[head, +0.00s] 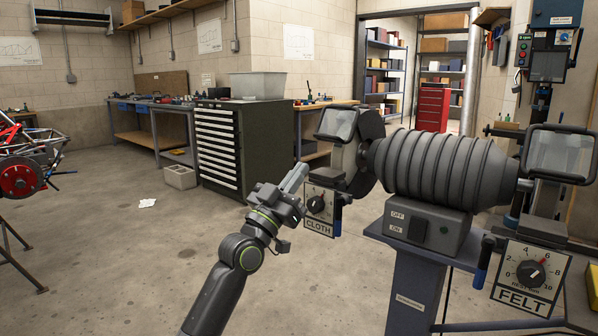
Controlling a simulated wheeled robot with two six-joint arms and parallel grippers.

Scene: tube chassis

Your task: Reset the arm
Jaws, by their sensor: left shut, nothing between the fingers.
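My left arm comes in from the bottom of the head view, and its gripper (293,178) points up and to the right. The gripper is shut and empty. It is in front of the left end of a bench grinder-like machine (440,168), close to the black dial box labelled CLOTH (320,207) in the picture. I cannot tell whether it touches that box. My right gripper is not in view.
The machine stands on a grey pedestal (413,280), with a FELT dial box (527,272) at right. A dark drawer cabinet (240,150) and a concrete block (180,177) stand behind. A red-framed chassis (25,165) is at far left. The floor at left is mostly clear.

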